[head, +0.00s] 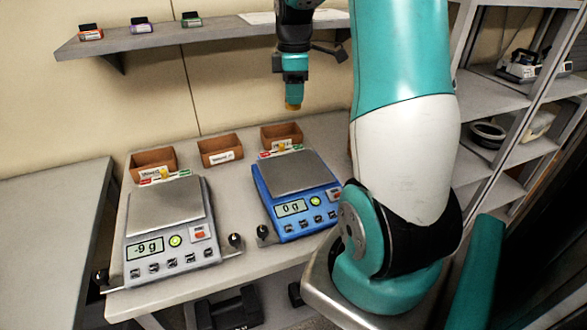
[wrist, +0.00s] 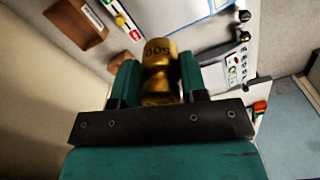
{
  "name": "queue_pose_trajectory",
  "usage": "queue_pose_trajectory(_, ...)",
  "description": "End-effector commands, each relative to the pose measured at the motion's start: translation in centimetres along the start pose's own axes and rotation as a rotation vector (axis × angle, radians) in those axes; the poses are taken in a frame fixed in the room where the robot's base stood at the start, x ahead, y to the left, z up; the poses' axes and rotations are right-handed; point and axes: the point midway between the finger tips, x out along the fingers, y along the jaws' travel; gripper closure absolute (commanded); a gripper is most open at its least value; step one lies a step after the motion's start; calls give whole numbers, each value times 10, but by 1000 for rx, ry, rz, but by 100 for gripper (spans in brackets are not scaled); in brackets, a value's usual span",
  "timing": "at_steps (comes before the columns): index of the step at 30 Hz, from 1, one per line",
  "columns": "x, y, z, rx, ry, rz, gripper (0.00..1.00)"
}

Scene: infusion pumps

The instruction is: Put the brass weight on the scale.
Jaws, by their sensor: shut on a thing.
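My gripper (head: 294,88) is shut on the brass weight, with one teal finger on each side of it in the wrist view (wrist: 158,85). The brass weight (wrist: 158,48) bears a marking that looks like "50g"; its lower end shows below the fingers in the head view (head: 293,107). It is held in the air above the back of the table. A blue scale (head: 296,172) stands lower in the picture and reads 0 g. A grey scale (head: 166,207) stands to its left and reads -9 g. Both scale plates look empty.
Three small open brown boxes stand along the table's back: left (head: 153,161), middle (head: 220,150) and right (head: 281,134). A wall shelf (head: 228,32) with small items hangs above. A metal rack (head: 490,95) stands at the right. The grey table (head: 233,190) is bare between the scales.

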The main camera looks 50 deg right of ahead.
Motion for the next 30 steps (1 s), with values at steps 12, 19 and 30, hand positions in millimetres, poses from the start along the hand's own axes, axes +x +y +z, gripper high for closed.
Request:
queue_pose_trajectory(12,108,-2,-1,-2,-2,-8,100)
queue_pose_trajectory(19,145,-1,-2,-2,-1,-2,100)
queue_pose_trajectory(30,185,-1,-2,-2,0,-1,100)
